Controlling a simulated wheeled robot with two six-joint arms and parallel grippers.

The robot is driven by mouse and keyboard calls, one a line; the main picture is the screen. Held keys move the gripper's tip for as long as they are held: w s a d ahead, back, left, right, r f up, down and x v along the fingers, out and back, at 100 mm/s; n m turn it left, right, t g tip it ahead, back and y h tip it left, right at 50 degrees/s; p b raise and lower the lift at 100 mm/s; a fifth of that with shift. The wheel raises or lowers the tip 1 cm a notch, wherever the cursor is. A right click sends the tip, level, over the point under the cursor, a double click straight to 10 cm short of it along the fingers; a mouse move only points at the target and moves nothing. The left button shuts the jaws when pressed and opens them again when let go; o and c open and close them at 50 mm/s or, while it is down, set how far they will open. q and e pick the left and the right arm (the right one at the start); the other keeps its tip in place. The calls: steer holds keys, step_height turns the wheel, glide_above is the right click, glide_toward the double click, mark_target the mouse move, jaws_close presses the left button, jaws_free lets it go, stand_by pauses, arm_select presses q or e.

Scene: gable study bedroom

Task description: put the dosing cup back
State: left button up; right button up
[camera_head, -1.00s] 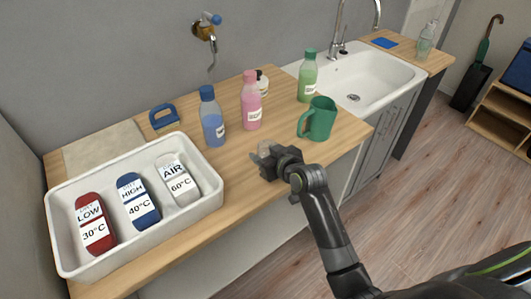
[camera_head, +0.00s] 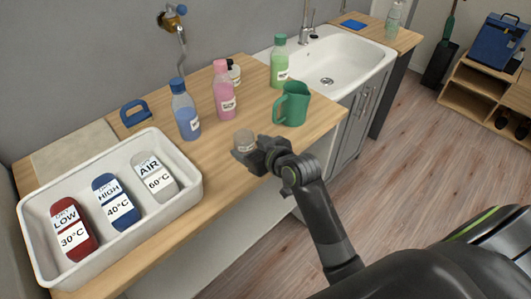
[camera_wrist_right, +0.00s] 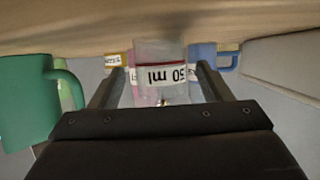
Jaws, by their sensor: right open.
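The dosing cup (camera_head: 244,139) is a small clear cup on the wooden counter, near its front edge. In the right wrist view the cup (camera_wrist_right: 165,74) shows a white "50 ml" label, upside down in that picture. My right gripper (camera_head: 246,152) is low at the counter, with its fingers open on either side of the cup. In the wrist view a gap shows beside the cup at each finger; contact is not visible. My left gripper is not in view.
A green mug (camera_head: 293,105) stands close behind and right of the cup. Blue (camera_head: 186,118), pink (camera_head: 224,95) and green (camera_head: 279,65) bottles stand behind. A white tray (camera_head: 190,195) with three labelled blocks is at left. The sink (camera_head: 350,65) is at the back right.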

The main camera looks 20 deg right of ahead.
steer(key=v, duration=0.7)
steer(key=shift+s+r, duration=0.1)
steer(key=s+d+f+m+g+h, duration=0.1)
steer(key=s+d+f+g+h, duration=0.2)
steer(key=s, duration=0.6)
steer(key=s+d+f+m+g+h, duration=0.1)
steer(key=s+d+f+g, duration=0.25)
steer(key=s+f, duration=0.4)
steer(key=s+d+f+m+g+h, duration=0.1)
steer(key=s+d+f+m+g, duration=0.15)
steer(key=s, duration=0.75)
step_height(320, 180, down, 24)
steer(key=d+g, duration=0.2)
steer(key=s+f+g, duration=0.1)
steer(key=s+f, duration=1.4)
steer(key=f, duration=0.1)
steer(key=shift+a+f+n, duration=0.3)
steer(key=shift+a+n, duration=0.15)
